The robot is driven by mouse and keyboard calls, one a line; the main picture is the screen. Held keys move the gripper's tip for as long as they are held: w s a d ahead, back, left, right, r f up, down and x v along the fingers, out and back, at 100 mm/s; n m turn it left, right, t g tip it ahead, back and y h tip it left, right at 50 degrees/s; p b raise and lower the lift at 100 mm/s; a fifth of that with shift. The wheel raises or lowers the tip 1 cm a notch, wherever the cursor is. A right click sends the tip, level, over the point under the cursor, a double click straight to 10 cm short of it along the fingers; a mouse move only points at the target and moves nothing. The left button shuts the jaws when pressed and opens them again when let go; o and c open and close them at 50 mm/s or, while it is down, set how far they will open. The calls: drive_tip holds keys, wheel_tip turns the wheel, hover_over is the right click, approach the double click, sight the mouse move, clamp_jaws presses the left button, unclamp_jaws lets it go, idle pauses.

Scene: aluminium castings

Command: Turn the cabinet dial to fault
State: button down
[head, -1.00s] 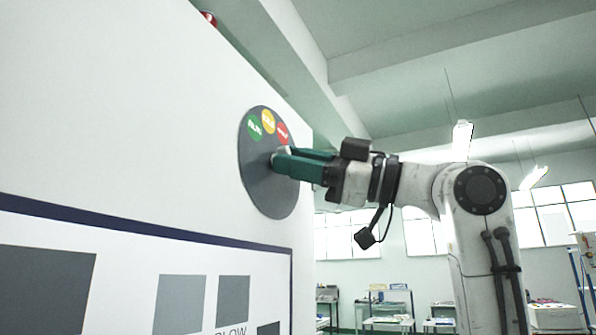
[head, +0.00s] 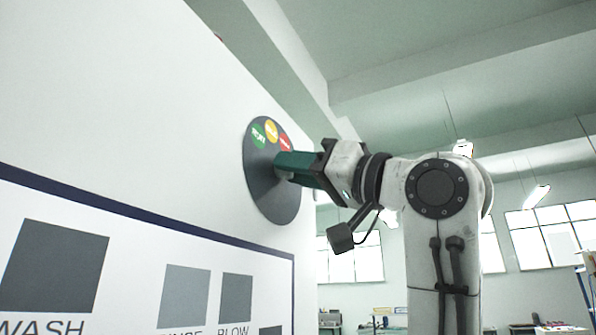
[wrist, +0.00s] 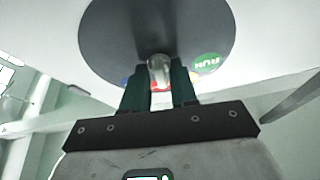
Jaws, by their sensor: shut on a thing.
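The dial's dark round plate (head: 262,190) is on the white cabinet face, with a green, a yellow and a red mark along its upper edge. The green mark (head: 258,134) is at the left, the yellow mark (head: 271,132) in the middle and the red mark (head: 285,142) at the right, partly behind the fingers. My gripper (head: 284,166) is at the plate's middle, its green fingers shut on the dial knob. The green mark reads RUN there. Which mark the knob points at cannot be told.
The white cabinet face (head: 120,110) fills the left. Below the dial is a printed panel (head: 140,262) with grey squares and the words WASH and BLOW. Windows and shelves stand far back at the right, with open room between.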

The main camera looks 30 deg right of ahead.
drive_tip(key=shift+m+h, duration=0.4)
drive_tip(key=shift+m, duration=0.9)
drive_tip(key=shift+r, duration=0.1)
drive_tip(key=c, duration=1.2)
unclamp_jaws()
drive_tip(key=shift+s, duration=0.1)
drive_tip(key=b+v, duration=0.4)
drive_tip(key=v, duration=0.6)
drive_tip(key=shift+s+f, duration=0.3)
